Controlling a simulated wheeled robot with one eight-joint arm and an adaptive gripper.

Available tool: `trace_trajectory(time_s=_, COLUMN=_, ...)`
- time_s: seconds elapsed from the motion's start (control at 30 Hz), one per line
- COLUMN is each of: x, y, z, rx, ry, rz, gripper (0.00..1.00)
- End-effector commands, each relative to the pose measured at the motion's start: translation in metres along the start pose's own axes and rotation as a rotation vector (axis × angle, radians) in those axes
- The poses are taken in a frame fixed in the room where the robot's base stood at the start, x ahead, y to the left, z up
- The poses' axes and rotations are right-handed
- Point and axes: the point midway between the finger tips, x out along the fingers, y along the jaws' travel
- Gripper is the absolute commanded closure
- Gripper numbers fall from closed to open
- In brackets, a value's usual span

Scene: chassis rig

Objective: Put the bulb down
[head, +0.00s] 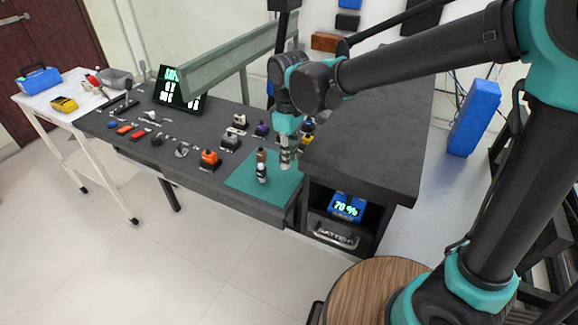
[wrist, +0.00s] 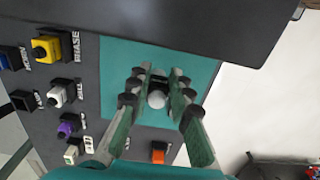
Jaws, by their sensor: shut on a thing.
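My gripper (head: 285,162) hangs low over the teal mat (head: 240,181), fingers pointing down. In the wrist view, the gripper (wrist: 158,88) is shut on the bulb (wrist: 157,99), a small pale round thing with dark parts beside it. The fingers hide much of the bulb. I cannot tell whether it touches the mat, which also shows around the fingers in the wrist view (wrist: 122,55). In the head view the fingers are too small to make out the bulb clearly.
A small upright brown, white and dark thing (head: 261,172) shows left of my gripper. An orange-topped block (head: 209,158) stands left of the mat. Purple (head: 262,130) and yellow (wrist: 47,47) parts stand behind. A raised dark counter (head: 365,150) borders the mat on the right.

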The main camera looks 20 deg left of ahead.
Motion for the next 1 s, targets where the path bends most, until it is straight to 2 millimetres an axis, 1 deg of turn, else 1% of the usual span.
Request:
trace_trajectory(time_s=0.07, x=0.005, y=0.0, z=0.0, rx=0.0, ry=0.0, rz=0.0, gripper=1.0)
trace_trajectory(time_s=0.33, x=0.037, y=0.0, z=0.0, rx=0.0, ry=0.0, rz=0.0, gripper=1.0)
trace_trajectory(time_s=0.4, x=0.041, y=0.0, z=0.0, rx=0.0, ry=0.0, rz=0.0, gripper=1.0)
trace_trajectory(time_s=0.77, x=0.044, y=0.0, z=0.0, rx=0.0, ry=0.0, rz=0.0, gripper=1.0)
trace_trajectory(time_s=0.8, x=0.043, y=0.0, z=0.0, rx=0.0, ry=0.0, rz=0.0, gripper=0.75)
trace_trajectory(time_s=0.93, x=0.043, y=0.0, z=0.0, rx=0.0, ry=0.0, rz=0.0, gripper=0.6)
trace_trajectory(time_s=1.0, x=0.043, y=0.0, z=0.0, rx=0.0, ry=0.0, rz=0.0, gripper=0.6)
